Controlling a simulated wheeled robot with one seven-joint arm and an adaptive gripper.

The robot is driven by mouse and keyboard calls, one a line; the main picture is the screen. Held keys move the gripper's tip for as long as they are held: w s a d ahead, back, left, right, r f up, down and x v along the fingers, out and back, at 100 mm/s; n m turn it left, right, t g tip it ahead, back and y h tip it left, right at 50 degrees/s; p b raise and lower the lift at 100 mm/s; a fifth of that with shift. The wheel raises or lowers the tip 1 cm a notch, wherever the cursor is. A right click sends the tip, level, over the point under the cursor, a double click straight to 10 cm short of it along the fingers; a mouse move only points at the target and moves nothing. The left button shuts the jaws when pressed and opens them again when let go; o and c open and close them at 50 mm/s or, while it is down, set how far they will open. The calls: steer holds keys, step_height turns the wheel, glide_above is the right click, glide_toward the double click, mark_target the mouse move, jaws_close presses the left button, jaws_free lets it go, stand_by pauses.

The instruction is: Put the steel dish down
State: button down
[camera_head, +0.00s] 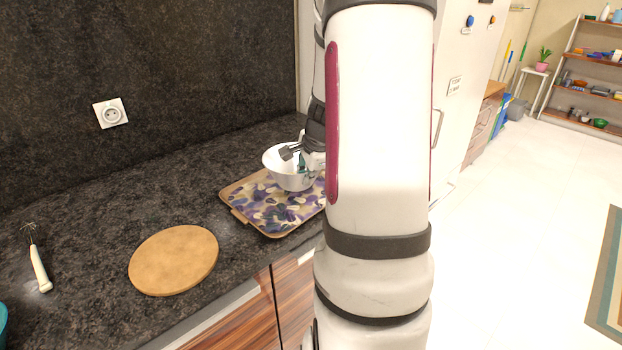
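A pale, shiny bowl, which looks like the steel dish (282,176), is upright over the patterned tray (270,222) on the dark counter. I cannot tell whether its base touches the tray or hangs just above it. My gripper (296,154) is at the bowl's right side, with a dark finger reaching over the bowl's opening. My own arm hides the right part of the tray and much of the wrist. Whether the fingers are closed on the rim does not show clearly.
A round wooden board (174,260) lies left of the tray near the counter's front edge. A whisk with a white handle (39,268) lies further left. A teal item shows at the left picture edge. The counter (150,195) behind the board is clear.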

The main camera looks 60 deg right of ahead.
steer(key=d, duration=0.1)
steer(key=w+d, duration=0.1)
steer(key=d, duration=0.2)
steer(key=shift+w+d+f, duration=0.2)
steer(key=shift+w+f, duration=0.05)
steer(key=shift+w, duration=0.15)
steer(key=shift+f, duration=1.75)
steer(key=c, duration=1.8)
jaws_free()
steer(key=shift+f, duration=0.1)
